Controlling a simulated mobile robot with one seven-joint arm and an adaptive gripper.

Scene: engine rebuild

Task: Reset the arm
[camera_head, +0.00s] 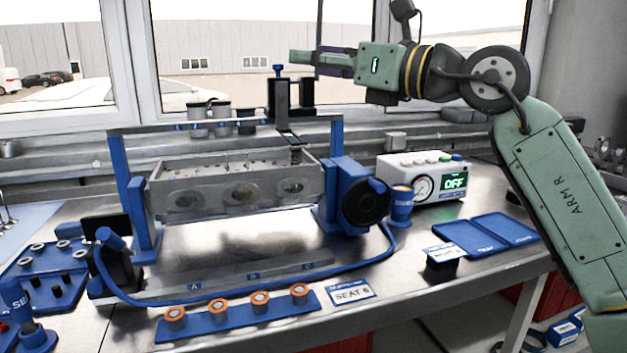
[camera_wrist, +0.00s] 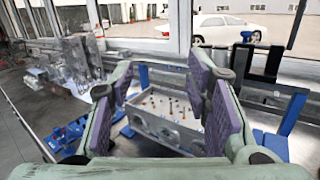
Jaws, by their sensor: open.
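My green arm (camera_head: 560,180) is raised on the right in the head view. My gripper (camera_head: 300,58) points left, high above the bench and in front of the window. In the wrist view my gripper (camera_wrist: 165,108) has its purple-padded fingers well apart with nothing between them. The grey cylinder head (camera_head: 235,188) sits in a blue stand (camera_head: 122,170) below and to the left of my gripper. It also shows in the wrist view (camera_wrist: 165,128), beyond the fingers and not touched.
A blue strip (camera_head: 238,318) with several copper-coloured rings lies at the bench front. A gauge box (camera_head: 424,178) reading OFF and blue trays (camera_head: 486,234) are on the right. A blue-topped black post (camera_head: 279,95) stands behind the head, close below my gripper.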

